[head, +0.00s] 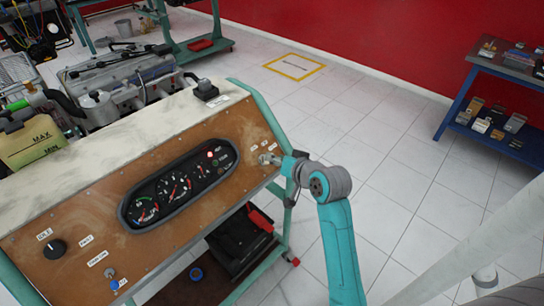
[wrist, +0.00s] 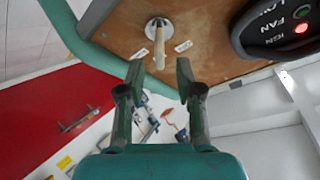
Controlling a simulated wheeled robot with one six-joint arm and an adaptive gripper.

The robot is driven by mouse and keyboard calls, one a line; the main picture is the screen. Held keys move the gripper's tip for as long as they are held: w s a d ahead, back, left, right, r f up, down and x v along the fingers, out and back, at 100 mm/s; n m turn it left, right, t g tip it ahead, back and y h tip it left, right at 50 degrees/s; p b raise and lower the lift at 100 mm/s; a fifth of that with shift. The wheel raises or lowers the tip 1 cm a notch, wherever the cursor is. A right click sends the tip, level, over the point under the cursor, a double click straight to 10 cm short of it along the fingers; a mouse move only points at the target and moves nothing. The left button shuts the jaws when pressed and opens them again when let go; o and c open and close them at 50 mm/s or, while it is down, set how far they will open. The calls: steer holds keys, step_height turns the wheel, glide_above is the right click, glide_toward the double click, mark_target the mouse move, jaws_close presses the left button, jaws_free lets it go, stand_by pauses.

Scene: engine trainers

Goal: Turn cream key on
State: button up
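The cream key (wrist: 160,52) sticks out of a round metal lock (wrist: 155,27) on the brown panel (head: 90,213). In the wrist view my gripper (wrist: 159,72) is open, with one finger on each side of the line of the key. The key's free end is at about the level of the fingertips, with gaps on both sides. In the head view my gripper (head: 275,159) is at the panel's right end, in front of the lock; the key itself is too small to make out there.
The gauge cluster (head: 180,183) has a lit red lamp; the wrist view shows a red lamp (wrist: 302,29) by "IGN". Small labels (wrist: 183,46) flank the lock. A black knob (head: 54,249) and blue knob (head: 114,284) are at left. Floor right of the stand is clear.

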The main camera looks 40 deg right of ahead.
steer(key=v, duration=0.8)
steer(key=shift+w, duration=0.1)
steer(key=s+a+f+n, duration=0.2)
steer(key=s+a+f, duration=0.9)
steer(key=a, duration=0.3)
steer(key=s+a+r+n+t+y, duration=0.1)
steer(key=s+a+n, duration=0.2)
steer(key=s, duration=0.6)
steer(key=s+a+r+n+t+y, duration=0.1)
steer(key=s+a+n, duration=0.2)
steer(key=s, duration=0.6)
steer(key=shift+s+a+n+y, duration=0.2)
steer(key=shift+a+n+y, duration=0.15)
steer(key=shift+a, duration=0.65)
